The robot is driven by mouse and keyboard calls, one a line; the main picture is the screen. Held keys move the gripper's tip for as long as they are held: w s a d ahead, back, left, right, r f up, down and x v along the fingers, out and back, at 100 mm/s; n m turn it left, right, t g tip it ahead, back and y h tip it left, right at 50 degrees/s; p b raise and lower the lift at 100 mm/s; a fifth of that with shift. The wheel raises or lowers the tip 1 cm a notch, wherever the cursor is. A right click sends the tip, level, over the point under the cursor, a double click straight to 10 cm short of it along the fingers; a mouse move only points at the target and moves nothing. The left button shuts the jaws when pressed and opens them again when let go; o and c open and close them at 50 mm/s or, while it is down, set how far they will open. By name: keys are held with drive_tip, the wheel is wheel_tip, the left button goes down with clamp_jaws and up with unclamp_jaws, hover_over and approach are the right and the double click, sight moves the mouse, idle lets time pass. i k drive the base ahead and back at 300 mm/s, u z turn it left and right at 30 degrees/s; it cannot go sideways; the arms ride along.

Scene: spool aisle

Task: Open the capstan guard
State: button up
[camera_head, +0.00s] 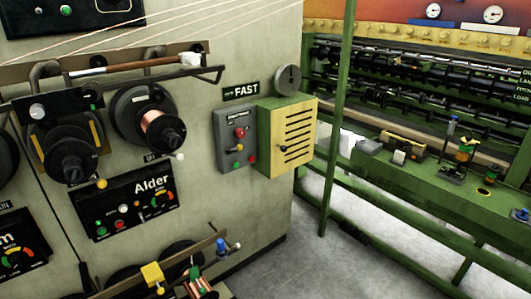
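A box with a green top (276,101) and a yellow slotted front (295,135) stands out from the machine wall, right of centre. It looks like the capstan guard, though no label on it names it. The slotted front appears closed flat against the box, with no gap that I can see. A grey round wheel (288,79) sits just above the box. What is inside the box is hidden. My gripper is not in view.
Spools (147,115) and the Alder panel (124,206) are left. A green post (337,120) and bench (430,180) stand right. Grey floor (310,260) is open between.

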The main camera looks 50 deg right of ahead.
sight(293, 127)
drive_tip(key=z, duration=0.2)
drive_tip(key=k, duration=0.15)
drive_tip(key=u, duration=2.15)
drive_tip(key=k, duration=0.65)
drive_tip(key=z, duration=2.55)
